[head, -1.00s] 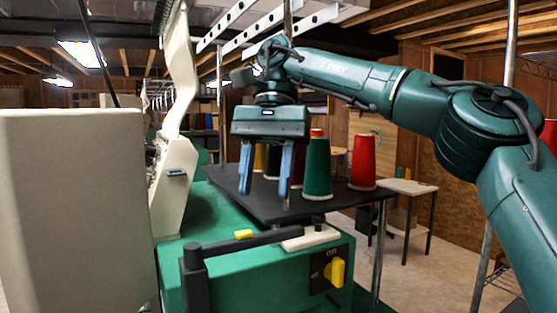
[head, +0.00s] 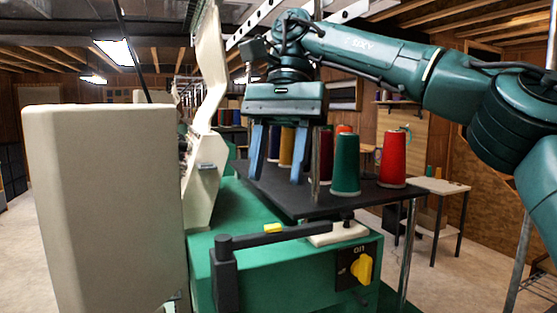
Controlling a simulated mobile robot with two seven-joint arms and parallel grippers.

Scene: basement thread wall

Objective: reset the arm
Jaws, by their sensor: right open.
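My right gripper (head: 276,153) hangs pointing down over the left part of the black shelf (head: 290,200) in the head view. Its two blue fingers are apart, with no thing clearly held between them. Behind the fingers stand a yellow spool (head: 287,148) and a dark blue spool (head: 274,143), both partly hidden. To the right of the fingers stand a dark red spool (head: 326,155), a green spool (head: 345,165) and a red spool (head: 392,159), all upright. My right arm (head: 385,62) reaches in from the right above the spools. My left gripper is not in view.
A green machine (head: 290,275) with a black handle (head: 275,238) and yellow knob (head: 362,268) stands below the shelf. A large beige housing (head: 105,210) fills the left. A metal post (head: 317,150) rises beside the fingers. A small table (head: 437,186) stands at the back right.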

